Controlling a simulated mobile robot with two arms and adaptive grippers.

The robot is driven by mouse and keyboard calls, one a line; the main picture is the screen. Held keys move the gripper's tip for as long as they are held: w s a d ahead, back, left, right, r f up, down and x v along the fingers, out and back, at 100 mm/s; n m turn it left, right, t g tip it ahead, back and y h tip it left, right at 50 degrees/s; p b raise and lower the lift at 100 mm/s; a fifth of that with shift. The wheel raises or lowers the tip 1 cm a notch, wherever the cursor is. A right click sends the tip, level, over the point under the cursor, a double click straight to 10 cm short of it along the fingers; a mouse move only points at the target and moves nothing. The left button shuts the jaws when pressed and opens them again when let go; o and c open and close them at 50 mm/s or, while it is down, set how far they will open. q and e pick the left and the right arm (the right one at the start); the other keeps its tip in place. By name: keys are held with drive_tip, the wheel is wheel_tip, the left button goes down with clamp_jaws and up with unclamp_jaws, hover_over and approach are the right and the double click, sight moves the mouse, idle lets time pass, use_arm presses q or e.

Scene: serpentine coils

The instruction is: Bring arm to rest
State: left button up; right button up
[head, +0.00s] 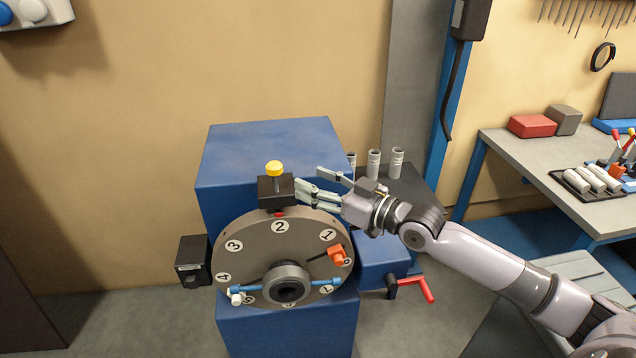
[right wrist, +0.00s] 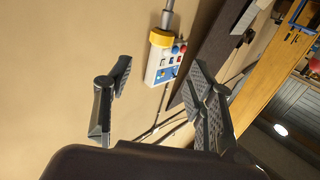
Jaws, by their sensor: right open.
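My right gripper (head: 318,184) is in the head view, above and to the right of the numbered dial (head: 253,243) on the blue machine (head: 270,150). Its fingers are apart and nothing is between them. The fingertips point left, close to the black block with a yellow knob (head: 274,168); I cannot tell whether they touch it. In the right wrist view the open fingers (right wrist: 160,105) frame the tan wall and a control box (right wrist: 163,62) with coloured buttons. My left gripper is not in view.
Grey cylinders (head: 374,164) stand behind my right wrist. A red crank handle (head: 415,287) sticks out at the machine's lower right. A workbench (head: 540,165) at the right holds a red box (head: 532,126) and a black tray of cylinders. Open floor lies left of the machine.

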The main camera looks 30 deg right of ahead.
idle(0.5)
drive_tip(key=s+a+f+g+h, duration=0.1)
drive_tip(key=s+a+f+g, duration=0.1)
drive_tip(key=s+a+f, duration=0.3)
drive_tip(key=s+a+f+g+h, duration=0.15)
drive_tip(key=s+f, duration=0.25)
drive_tip(key=f, duration=0.4)
drive_tip(key=s+a+f+g+h, duration=0.1)
drive_tip(key=s+a+f+g, duration=0.25)
drive_tip(key=f, duration=0.25)
drive_tip(key=s+d+f+m+g+h, duration=0.2)
drive_tip(key=s+f+g+h, duration=0.15)
drive_tip(key=s, duration=0.65)
drive_tip(key=s+d+f+m+g+h, duration=0.2)
drive_tip(key=s+d+f, duration=0.15)
drive_tip(key=s, duration=0.65)
wheel_tip(320, 180, down, 30)
drive_tip(key=s+g+b, duration=0.1)
drive_tip(key=b, duration=0.2)
drive_tip(key=s+d+f+g+b, duration=0.1)
drive_tip(key=s+d+f, duration=0.1)
drive_tip(key=s+f, duration=1.4)
drive_tip(key=shift+s+d+f+n+b, duration=0.2)
drive_tip(key=shift+s+f+n+b, duration=0.15)
drive_tip(key=shift+f, duration=0.45)
